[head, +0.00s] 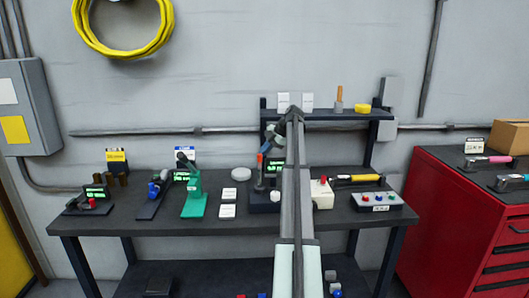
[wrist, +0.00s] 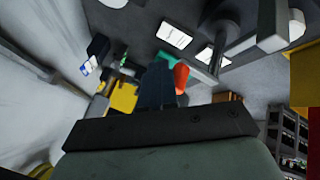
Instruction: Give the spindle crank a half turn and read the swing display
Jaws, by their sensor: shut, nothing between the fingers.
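My gripper (head: 262,158) is shut and empty, above the left part of a dark device (head: 264,202) at the middle of the bench. My gripper's fingers also show in the wrist view (wrist: 167,84), close together. The dark device has a white knob (head: 275,196) at its front, and a small green-lit display (head: 277,165) stands behind it. My arm hides the device's right side. I cannot tell for sure which part is the spindle crank. The display's figures are too small to read.
On the dark bench (head: 150,216), left of my arm, stand a green press (head: 193,203), a blue-handled fixture (head: 154,190) and another display unit (head: 95,192). A white box (head: 322,197) and a button panel (head: 377,201) stand right. A red cabinet (head: 450,215) is beyond.

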